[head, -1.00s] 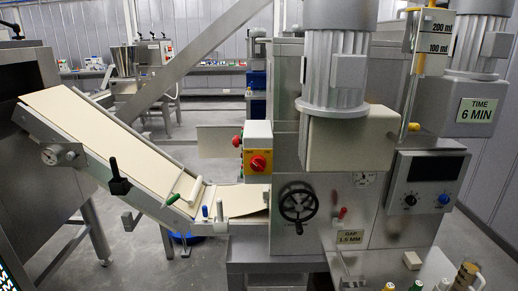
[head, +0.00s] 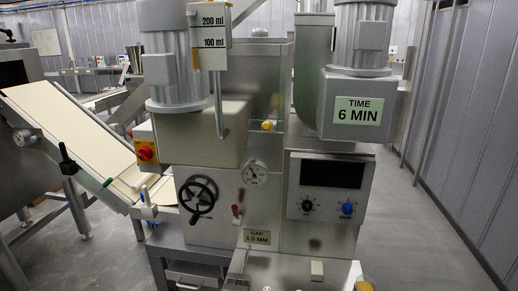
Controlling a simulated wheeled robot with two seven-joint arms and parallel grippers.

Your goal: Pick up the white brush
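I cannot make out a thing that is clearly a white brush in the head view. Neither of my grippers is in view.
A large steel machine (head: 215,150) fills the middle, with a black handwheel (head: 198,199) and a control panel (head: 327,188). A sloping belt with a pale dough sheet (head: 70,130) stands left. The floor on the right (head: 430,225) is clear.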

